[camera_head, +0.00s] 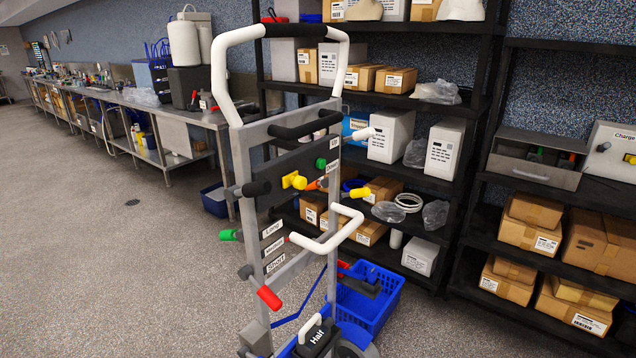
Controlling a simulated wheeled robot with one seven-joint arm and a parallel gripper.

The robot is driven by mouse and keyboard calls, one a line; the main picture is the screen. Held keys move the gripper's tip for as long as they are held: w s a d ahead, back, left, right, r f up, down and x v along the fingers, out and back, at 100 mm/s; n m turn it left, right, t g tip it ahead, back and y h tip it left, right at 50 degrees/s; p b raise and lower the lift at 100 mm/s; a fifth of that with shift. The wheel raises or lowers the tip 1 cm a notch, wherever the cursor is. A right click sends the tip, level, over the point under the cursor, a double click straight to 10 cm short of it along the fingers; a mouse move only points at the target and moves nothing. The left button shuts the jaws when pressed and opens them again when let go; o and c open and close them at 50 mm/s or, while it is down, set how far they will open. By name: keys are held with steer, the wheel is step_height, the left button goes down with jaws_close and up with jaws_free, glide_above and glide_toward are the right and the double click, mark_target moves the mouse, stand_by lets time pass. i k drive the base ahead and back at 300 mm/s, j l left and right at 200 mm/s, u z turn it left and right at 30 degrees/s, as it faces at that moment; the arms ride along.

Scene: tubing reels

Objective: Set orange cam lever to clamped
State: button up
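A grey upright frame with white handles (290,208) stands in the middle of the view. A dark plate on it carries a yellow knob (294,181). A small orange part (315,184), which looks like the orange cam lever, shows just right of the yellow knob, at the frame's right side. It is small and partly covered by the frame, so I cannot tell its setting. My gripper is not in view.
A red-ended lever (269,297) and a green-ended lever (228,235) stick out on the frame's left. A blue basket (372,305) stands behind the base. Black shelves (478,195) with boxes stand behind to the right. Open floor (110,270) lies to the left.

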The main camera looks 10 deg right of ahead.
mark_target(325, 182)
steer(key=u, duration=0.4)
steer(key=j+u, duration=0.15)
steer(key=u, duration=0.65)
steer(key=i+j+u, duration=0.25)
steer(key=i+j, duration=0.95)
steer(key=i+z, duration=0.25)
steer(key=i, duration=0.3)
steer(key=i+z, duration=0.3)
steer(key=i, duration=0.25)
steer(key=i+j+z, duration=0.25)
steer(key=i, duration=0.3)
steer(key=i+j+z, duration=0.25)
steer(key=i, duration=0.25)
steer(key=i+l+z, duration=0.1)
steer(key=i+z, duration=0.7)
steer(key=i+j+z, duration=0.2)
steer(key=i+z, duration=0.2)
steer(key=i+l+z, duration=0.3)
steer(key=i, duration=0.2)
steer(key=i+l+z, duration=0.15)
steer(key=i+z, duration=0.15)
steer(key=i, duration=0.25)
steer(key=i+l+u, duration=0.1)
steer(key=i+l, duration=0.2)
